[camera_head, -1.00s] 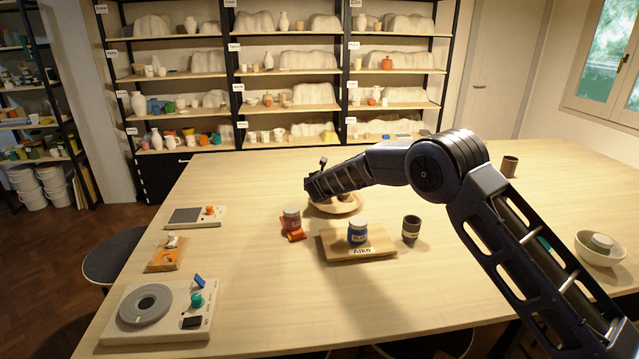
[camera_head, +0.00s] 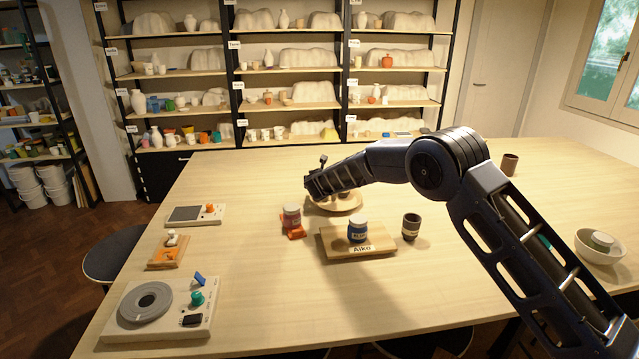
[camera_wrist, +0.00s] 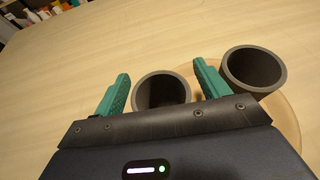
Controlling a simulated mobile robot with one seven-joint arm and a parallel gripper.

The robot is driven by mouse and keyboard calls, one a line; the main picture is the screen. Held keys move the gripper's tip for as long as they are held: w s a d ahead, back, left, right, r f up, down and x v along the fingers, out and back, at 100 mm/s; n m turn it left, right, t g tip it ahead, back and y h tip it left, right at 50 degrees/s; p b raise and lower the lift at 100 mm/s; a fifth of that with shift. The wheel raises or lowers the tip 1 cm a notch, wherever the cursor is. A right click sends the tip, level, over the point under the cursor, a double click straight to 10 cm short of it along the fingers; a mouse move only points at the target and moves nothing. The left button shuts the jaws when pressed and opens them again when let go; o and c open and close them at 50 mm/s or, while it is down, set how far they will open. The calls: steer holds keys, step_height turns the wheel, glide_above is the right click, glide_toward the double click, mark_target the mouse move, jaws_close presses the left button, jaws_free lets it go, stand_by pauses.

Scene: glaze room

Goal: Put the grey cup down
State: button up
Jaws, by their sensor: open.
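A grey cup (camera_wrist: 150,94) with a dark hollow stands between the two teal fingers of my gripper (camera_wrist: 163,76) in the wrist view. The fingers are apart, one on each side of it. A second grey cup (camera_wrist: 236,72) stands just right of the right finger, on a round wooden board (camera_wrist: 289,118). I cannot tell whether the first cup stands on the board or at its edge. In the head view my arm's end is over the round board (camera_head: 349,205); my fingers and most of both cups are hidden there.
A red-labelled jar (camera_head: 291,216) on an orange base and a blue jar (camera_head: 357,230) on the "Aiko" board (camera_head: 335,246) stand nearby. A dark banded cup (camera_head: 411,227) is right of that board. Another brown cup (camera_head: 509,164) stands far right.

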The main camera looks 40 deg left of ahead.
steer(key=v, duration=1.2)
